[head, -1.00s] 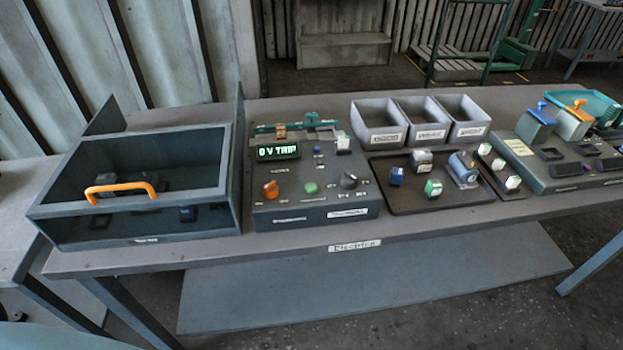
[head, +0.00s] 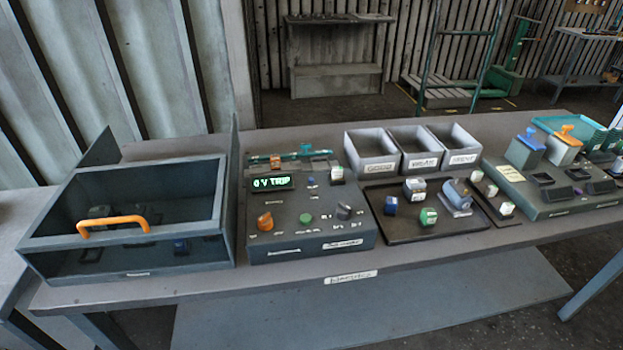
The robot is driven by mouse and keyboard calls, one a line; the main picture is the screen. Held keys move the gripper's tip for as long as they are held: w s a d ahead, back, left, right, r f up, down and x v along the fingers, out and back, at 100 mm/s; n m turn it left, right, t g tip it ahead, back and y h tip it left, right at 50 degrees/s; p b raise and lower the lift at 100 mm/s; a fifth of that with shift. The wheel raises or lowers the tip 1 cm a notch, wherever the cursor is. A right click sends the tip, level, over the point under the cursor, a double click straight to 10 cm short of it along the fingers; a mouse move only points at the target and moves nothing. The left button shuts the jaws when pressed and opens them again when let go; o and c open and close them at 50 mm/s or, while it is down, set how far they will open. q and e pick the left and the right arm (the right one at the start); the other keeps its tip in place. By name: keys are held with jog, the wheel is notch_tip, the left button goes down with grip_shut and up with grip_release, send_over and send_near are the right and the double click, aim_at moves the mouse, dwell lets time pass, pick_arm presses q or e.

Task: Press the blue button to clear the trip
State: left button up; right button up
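The grey control box (head: 311,235) stands on the table, with a lit display (head: 272,183) that reads "0 V TRIP". A small blue button (head: 310,181) sits on its top, just right of the display. Below are an orange knob (head: 265,221), a green button (head: 305,218) and a dark knob (head: 344,211). Whether the blue button is pressed in is too small to tell. Neither of my grippers shows in the head view.
A dark case with an orange handle (head: 113,225) stands left of the control box. A dark tray (head: 400,228) with several small parts lies to its right, below three labelled grey bins (head: 420,148). A green-grey fixture box (head: 545,205) stands farther right.

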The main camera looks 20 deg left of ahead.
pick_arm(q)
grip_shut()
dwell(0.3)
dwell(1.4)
